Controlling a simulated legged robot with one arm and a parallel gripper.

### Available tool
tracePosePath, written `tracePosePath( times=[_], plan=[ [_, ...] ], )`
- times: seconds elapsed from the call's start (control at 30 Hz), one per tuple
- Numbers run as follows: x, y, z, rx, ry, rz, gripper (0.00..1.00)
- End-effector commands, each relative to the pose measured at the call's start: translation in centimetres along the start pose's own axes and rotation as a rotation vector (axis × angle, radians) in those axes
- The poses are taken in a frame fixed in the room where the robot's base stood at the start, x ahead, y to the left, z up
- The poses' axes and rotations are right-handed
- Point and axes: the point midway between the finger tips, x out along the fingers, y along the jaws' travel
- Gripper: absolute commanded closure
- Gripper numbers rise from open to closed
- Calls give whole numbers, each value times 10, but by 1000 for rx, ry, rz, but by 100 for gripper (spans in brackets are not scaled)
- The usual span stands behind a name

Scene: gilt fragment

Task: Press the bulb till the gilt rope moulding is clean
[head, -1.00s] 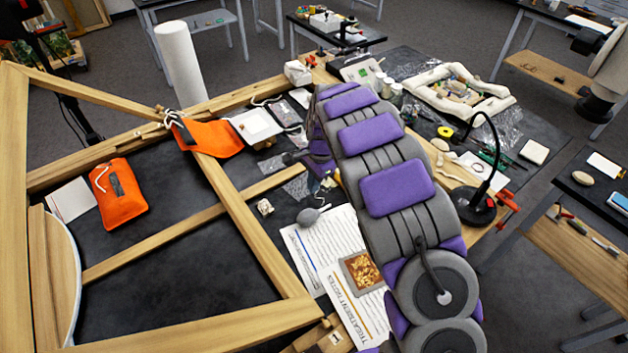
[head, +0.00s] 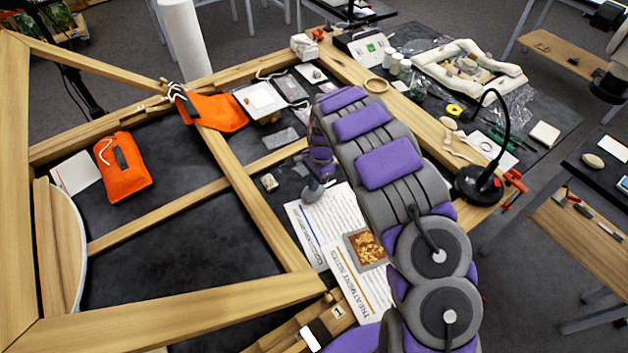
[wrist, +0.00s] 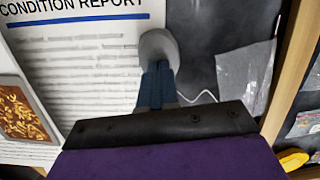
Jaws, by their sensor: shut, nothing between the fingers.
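The grey bulb (wrist: 158,42) shows at the tips of my gripper (wrist: 158,75) in the wrist view, on the dark table beside the printed report. My gripper's blue fingers are shut with nothing between them. The fingertips overlap the bulb's near side; I cannot tell whether they press it. In the head view the bulb (head: 311,193) is partly hidden under my gripper (head: 318,182). A framed gilt piece (head: 365,248) lies on the papers, covered with golden-brown flakes. It shows at the left edge in the wrist view (wrist: 22,112). I cannot make out rope moulding under the flakes.
A large wooden frame (head: 250,212) surrounds the dark work area. An orange bag (head: 124,165) lies inside it on the left. A clear plastic bag (wrist: 243,78) lies right of the bulb.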

Motion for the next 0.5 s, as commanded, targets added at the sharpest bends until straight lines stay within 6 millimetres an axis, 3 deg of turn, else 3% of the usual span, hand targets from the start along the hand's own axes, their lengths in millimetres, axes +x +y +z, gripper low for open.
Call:
tracePosePath(
  times=[0.23, 0.5],
  plan=[
    [20, 1, -2, 1, -3, 3, 100],
    [22, 0, -3, 1, -2, 5, 100]
  ],
)
